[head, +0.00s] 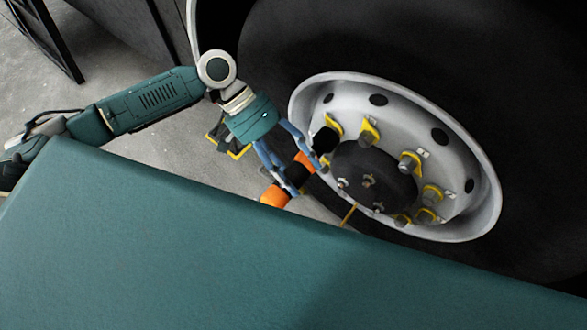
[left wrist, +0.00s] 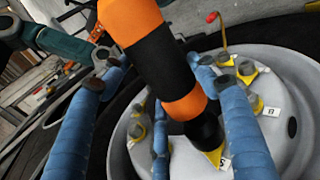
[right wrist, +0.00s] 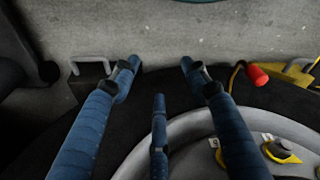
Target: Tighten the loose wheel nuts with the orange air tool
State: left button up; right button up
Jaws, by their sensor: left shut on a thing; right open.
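The orange air tool (head: 275,196) with black bands is held in my left gripper (head: 292,165), whose blue fingers are closed around its body. In the left wrist view the tool (left wrist: 185,104) points down between the fingers. Its black socket (left wrist: 205,130) is at a nut with a yellow pointer (left wrist: 215,157); I cannot tell whether it is seated. In the head view the socket (head: 325,140) is at the upper left of the hub. Other nuts with yellow pointers (head: 410,160) ring the hub. My right gripper (right wrist: 158,72) is open and empty, over the floor by the wheel.
The pale wheel rim (head: 470,225) sits in a large black tyre (head: 520,120). A broad teal surface (head: 180,250) fills the lower part of the head view. A red-ended item (right wrist: 257,75) with a yellow line is near the rim. Grey floor (head: 100,45) shows at the upper left.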

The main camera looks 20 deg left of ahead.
pick_arm(q)
jog(key=shift+w+d+r, duration=0.15)
jog(key=shift+w+d, duration=0.15)
jog(key=shift+w, duration=0.35)
pick_arm(e)
jog(key=shift+f, duration=0.5)
pick_arm(q)
jog(key=shift+w, duration=0.1)
pick_arm(e)
jog(key=shift+s+f, duration=0.1)
jog(key=shift+s, duration=0.3)
pick_arm(q)
jog(key=shift+w, duration=0.1)
jog(key=shift+w+d+p, duration=0.15)
jog(key=shift+p, duration=0.15)
pick_arm(e)
jog(key=shift+s+d+f, duration=0.1)
jog(key=shift+s+f, duration=0.25)
jog(key=shift+s, duration=0.05)
jog(key=shift+w, duration=0.1)
jog(key=shift+w+r, duration=0.15)
jog(key=shift+w, duration=0.45)
jog(key=shift+s+f, duration=0.3)
jog(key=shift+s, duration=0.25)
jog(key=shift+s, duration=0.1)
